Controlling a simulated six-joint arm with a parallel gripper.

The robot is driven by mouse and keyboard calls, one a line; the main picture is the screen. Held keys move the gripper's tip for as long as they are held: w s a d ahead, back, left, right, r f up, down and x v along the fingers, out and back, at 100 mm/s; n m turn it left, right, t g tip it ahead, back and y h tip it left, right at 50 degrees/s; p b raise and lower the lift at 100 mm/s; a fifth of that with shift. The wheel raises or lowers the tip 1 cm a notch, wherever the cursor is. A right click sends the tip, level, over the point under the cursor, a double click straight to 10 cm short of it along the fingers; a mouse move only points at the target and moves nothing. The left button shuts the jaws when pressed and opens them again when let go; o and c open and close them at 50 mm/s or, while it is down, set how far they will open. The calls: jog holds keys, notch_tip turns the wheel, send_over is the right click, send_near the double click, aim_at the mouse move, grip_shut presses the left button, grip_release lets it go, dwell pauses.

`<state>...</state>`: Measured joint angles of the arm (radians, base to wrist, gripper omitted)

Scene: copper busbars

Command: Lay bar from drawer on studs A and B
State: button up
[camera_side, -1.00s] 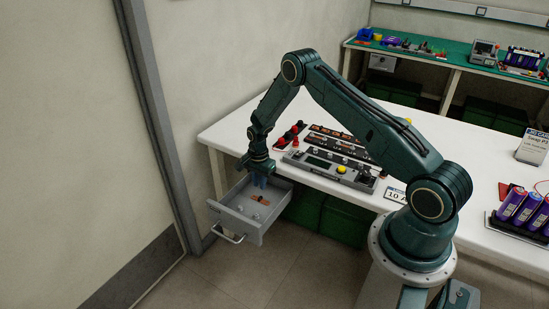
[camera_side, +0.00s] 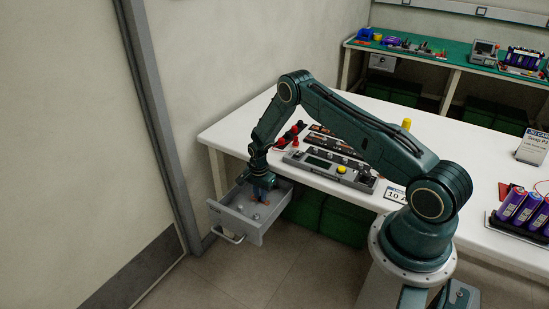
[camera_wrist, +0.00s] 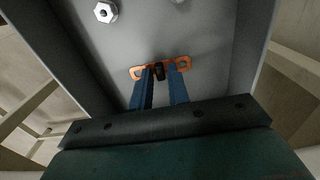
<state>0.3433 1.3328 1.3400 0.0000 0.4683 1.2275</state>
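The copper bar (camera_wrist: 184,65) lies in the drawer, with a slotted hole toward each end and a black block at its middle. My gripper (camera_wrist: 160,70) points down into the drawer, its two blue fingers on either side of the black block. The fingers look apart, with narrow gaps beside the block. In the side view my gripper (camera_side: 263,192) is low inside the open drawer (camera_side: 243,228) and covers much of the bar. Studs A and B cannot be picked out on the bench; my arm hides part of the black rails there.
Hex nuts lie in the drawer, one (camera_wrist: 106,12) near the bar in the wrist view. The drawer walls stand close around my gripper. On the white bench (camera_side: 450,160) are a grey device (camera_side: 330,168) with a yellow button, red-handled tools (camera_side: 290,135) and purple cells (camera_side: 525,208).

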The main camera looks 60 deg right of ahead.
grip_shut()
jog(key=shift+r, duration=2.05)
jog(key=shift+r, duration=0.5)
notch_tip(320, 180, up, 20)
jog(key=r, duration=0.1)
jog(key=s+d, duration=0.5)
jog(key=d, duration=0.5)
jog(key=s+d, duration=0.4)
jog(key=d, duration=0.6)
jog(key=s+d, duration=0.5)
jog(key=d, duration=0.5)
jog(key=shift+d+f, duration=0.15)
jog(key=shift+f, duration=1.25)
jog(key=shift+d+f, duration=0.15)
jog(key=shift+f, duration=1.25)
